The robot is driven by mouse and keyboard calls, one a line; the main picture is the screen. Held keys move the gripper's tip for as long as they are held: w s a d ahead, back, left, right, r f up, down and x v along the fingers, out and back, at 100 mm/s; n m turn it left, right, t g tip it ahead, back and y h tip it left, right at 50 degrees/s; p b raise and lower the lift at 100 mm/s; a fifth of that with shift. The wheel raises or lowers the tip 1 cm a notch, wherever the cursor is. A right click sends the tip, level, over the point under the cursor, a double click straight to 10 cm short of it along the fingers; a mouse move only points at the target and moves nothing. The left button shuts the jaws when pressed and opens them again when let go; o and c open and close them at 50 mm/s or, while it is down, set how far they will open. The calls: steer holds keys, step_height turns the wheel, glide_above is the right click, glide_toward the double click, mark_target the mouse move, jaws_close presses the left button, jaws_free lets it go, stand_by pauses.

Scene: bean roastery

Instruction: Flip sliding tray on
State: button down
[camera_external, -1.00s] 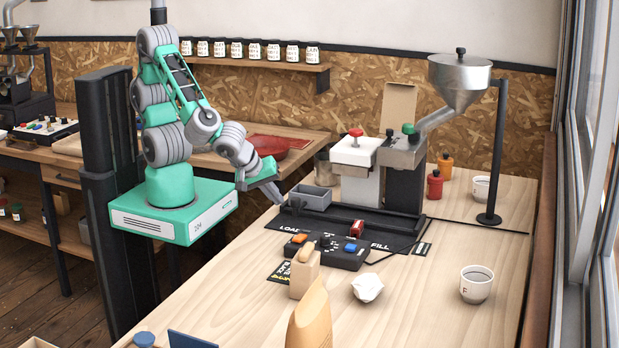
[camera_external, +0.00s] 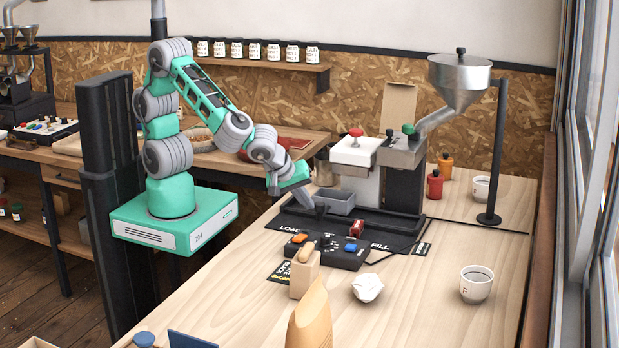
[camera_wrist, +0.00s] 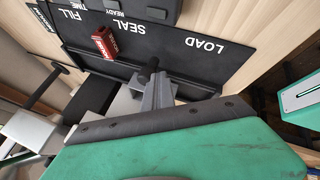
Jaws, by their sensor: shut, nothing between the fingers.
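The sliding tray (camera_external: 337,204) is a small grey open box on the black rail base, left of the sealing machine. My gripper (camera_external: 322,210) is shut and empty. It is low at the tray's left end, very close to it; I cannot tell whether they touch. In the wrist view my gripper's grey fingers (camera_wrist: 158,88) point down over the rail, between the LOAD and SEAL words. A grey part beside them looks like the tray (camera_wrist: 124,106), mostly hidden by my gripper.
A black control box (camera_external: 328,252) with coloured knobs is in front. The white press (camera_external: 355,152) with a red knob stands behind.

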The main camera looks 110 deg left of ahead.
steer(key=w, duration=1.9)
steer(key=shift+b, duration=0.4)
steer(key=shift+r, duration=0.1)
steer(key=shift+s+d+f+b, duration=0.25)
steer(key=shift+s+b, duration=0.05)
steer(key=shift+b, duration=0.25)
steer(key=s+b, duration=0.1)
steer(key=s+d+b, duration=0.1)
steer(key=s, duration=0.1)
steer(key=shift+s+d+f+b, duration=0.15)
steer(key=shift+d+b, duration=0.1)
steer(key=shift+b, duration=0.15)
steer(key=p+v, duration=0.1)
steer(key=v, duration=0.9)
steer(key=shift+r+p, duration=0.35)
steer(key=shift+a, duration=0.1)
